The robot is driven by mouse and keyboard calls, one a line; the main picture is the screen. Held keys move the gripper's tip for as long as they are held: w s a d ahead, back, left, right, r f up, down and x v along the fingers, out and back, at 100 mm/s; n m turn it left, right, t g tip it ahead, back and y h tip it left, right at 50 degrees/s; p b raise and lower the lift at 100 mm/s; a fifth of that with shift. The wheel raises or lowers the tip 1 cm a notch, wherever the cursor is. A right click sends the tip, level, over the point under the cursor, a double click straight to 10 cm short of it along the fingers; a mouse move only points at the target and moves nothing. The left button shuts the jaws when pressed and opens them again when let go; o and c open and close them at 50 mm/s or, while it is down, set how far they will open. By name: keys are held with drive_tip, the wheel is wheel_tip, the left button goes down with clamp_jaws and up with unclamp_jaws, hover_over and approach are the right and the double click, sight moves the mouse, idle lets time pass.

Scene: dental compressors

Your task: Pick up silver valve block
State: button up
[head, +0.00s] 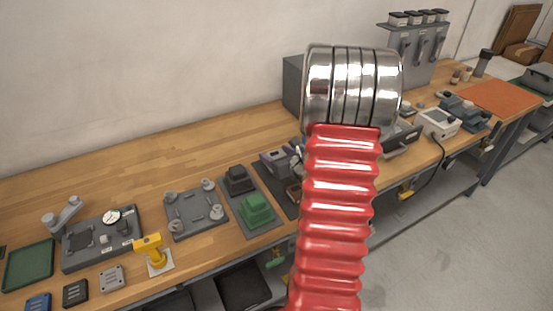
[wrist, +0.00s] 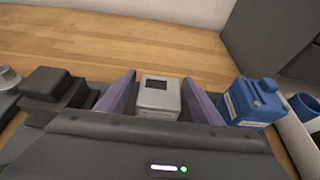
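The silver valve block (wrist: 160,98), a small light-grey block with a dark square on its top, stands upright in the middle of the wrist view. My gripper (wrist: 159,78) has its two purple-grey fingers spread, one on each side of the block. The gaps at the fingertips look narrow, and I cannot tell whether either finger touches it. The block's lower part is hidden behind my gripper's body. In the head view my red arm covers most of this area, so I cannot make out the block there.
A blue block (wrist: 254,102) stands close to the right finger, and a black stepped block (wrist: 52,86) stands to the left. In the head view, a green stepped block (head: 257,209) and a grey fixture plate (head: 196,211) lie left of my arm. Bare wood (head: 150,160) runs along the back.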

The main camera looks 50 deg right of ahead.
sight(276, 153)
drive_tip(key=c, duration=1.1)
drive_tip(key=shift+r, duration=0.15)
wheel_tip(276, 153, up, 10)
drive_tip(key=shift+f, duration=0.1)
